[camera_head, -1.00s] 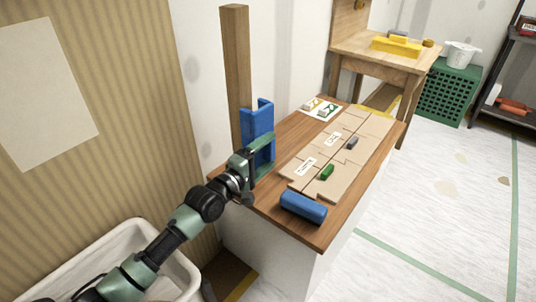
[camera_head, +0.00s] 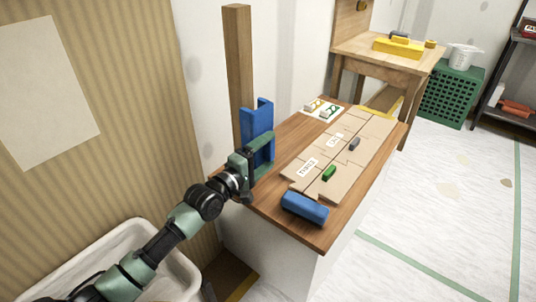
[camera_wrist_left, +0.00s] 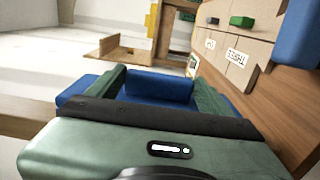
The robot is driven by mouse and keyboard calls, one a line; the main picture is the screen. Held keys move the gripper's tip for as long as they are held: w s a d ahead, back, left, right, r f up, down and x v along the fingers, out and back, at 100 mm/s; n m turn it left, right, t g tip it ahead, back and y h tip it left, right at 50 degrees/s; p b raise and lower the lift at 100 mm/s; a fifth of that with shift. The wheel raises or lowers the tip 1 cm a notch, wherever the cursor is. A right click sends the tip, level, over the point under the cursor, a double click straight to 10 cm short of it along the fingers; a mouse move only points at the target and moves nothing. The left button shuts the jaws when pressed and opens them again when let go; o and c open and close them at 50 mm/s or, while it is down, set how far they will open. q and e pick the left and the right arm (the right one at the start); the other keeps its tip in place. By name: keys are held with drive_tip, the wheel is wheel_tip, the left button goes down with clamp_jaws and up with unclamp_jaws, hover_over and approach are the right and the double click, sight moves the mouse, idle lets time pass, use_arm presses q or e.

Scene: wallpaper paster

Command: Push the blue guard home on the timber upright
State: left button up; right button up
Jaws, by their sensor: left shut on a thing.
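The timber upright (camera_head: 238,62) stands tall at the left end of the wooden bench. The blue guard (camera_head: 262,122) is a channel-shaped piece standing upright against the timber's right side, low near the bench top. From here I cannot tell whether it touches the timber all along. My left gripper (camera_head: 262,158) is shut on the guard's lower part. In the left wrist view the blue guard (camera_wrist_left: 160,88) sits between the two green fingers. The timber also crosses that view at the left (camera_wrist_left: 25,118). My right gripper is not in view.
A blue block (camera_head: 304,208) lies at the bench's front corner. Cardboard pieces (camera_head: 345,150) with a green block (camera_head: 329,173) and a grey block (camera_head: 354,144) cover the bench's right part. A white bin (camera_head: 180,262) stands at lower left.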

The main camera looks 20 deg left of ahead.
use_arm(q)
drive_tip(key=shift+w+a+b, duration=0.3)
drive_tip(key=shift+a+b, duration=0.25)
drive_tip(key=shift+a, duration=0.35)
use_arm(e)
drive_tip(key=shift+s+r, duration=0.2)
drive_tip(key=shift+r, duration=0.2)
use_arm(q)
drive_tip(key=shift+w+a, duration=0.1)
drive_tip(key=shift+a, duration=0.1)
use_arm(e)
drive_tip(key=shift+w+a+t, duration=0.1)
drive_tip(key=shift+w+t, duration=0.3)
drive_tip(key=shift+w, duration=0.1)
use_arm(q)
drive_tip(key=shift+w+a+b, duration=0.15)
drive_tip(key=shift+a+b, duration=0.2)
drive_tip(key=shift+b, duration=0.15)
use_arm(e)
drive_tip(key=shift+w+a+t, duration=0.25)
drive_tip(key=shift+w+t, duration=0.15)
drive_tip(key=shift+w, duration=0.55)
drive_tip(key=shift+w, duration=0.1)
